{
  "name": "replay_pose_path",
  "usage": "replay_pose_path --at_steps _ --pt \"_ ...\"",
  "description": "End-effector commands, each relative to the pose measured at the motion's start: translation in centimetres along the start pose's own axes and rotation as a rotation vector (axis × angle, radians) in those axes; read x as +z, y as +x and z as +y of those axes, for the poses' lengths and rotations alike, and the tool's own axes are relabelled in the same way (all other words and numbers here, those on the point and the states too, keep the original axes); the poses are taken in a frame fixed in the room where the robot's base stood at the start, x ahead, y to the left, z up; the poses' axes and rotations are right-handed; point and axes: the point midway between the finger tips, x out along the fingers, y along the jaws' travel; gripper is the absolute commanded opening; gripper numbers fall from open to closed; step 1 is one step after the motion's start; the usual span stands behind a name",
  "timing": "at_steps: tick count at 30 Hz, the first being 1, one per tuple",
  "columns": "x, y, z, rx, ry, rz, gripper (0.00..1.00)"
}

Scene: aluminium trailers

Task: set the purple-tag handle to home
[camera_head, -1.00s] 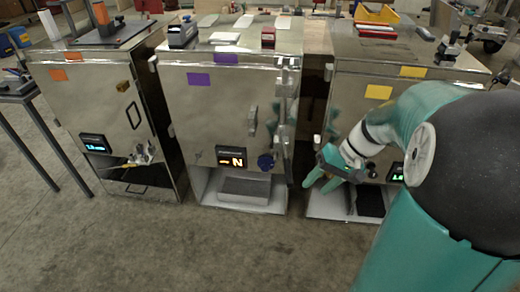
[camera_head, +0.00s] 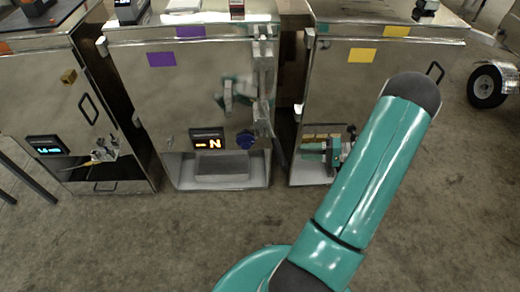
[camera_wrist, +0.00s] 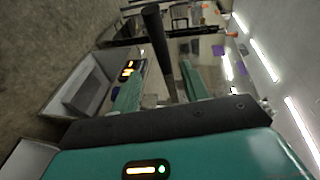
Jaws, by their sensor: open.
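The purple-tag cabinet (camera_head: 190,95) stands in the middle, with two purple tags (camera_head: 161,59) on its metal front. Below are a display (camera_head: 208,140) with an orange "-N" and a blue knob (camera_head: 245,139). My gripper (camera_head: 312,151) is low, right of this cabinet and apart from its handle, with its fingers pointing left. In the wrist view my gripper (camera_wrist: 160,88) has its fingers apart. A dark bar (camera_wrist: 158,40) shows between them; I cannot tell what it belongs to or whether it touches.
A yellow-tag cabinet (camera_head: 375,100) stands close on the right, behind my gripper. Another cabinet (camera_head: 55,95) with a blue display stands on the left. A trailer wheel (camera_head: 488,85) is at far right. The concrete floor (camera_head: 150,240) in front is clear.

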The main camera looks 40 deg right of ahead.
Motion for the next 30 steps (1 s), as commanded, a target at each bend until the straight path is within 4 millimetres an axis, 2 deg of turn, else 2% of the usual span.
replay_pose_path --at_steps 2,5,21,25,30 --pt "0.4 -0.7 0.1 -0.004 -0.001 0.014 0.45" --pt "0.5 0.3 0.1 0.0 0.001 0.014 0.45" --pt "0.5 10.6 0.1 0.0 0.002 0.004 0.45" --pt "0.4 12.3 0.1 0.0 0.001 0.003 0.45" --pt "0.3 13.1 0.1 0.001 0.001 0.006 0.45"
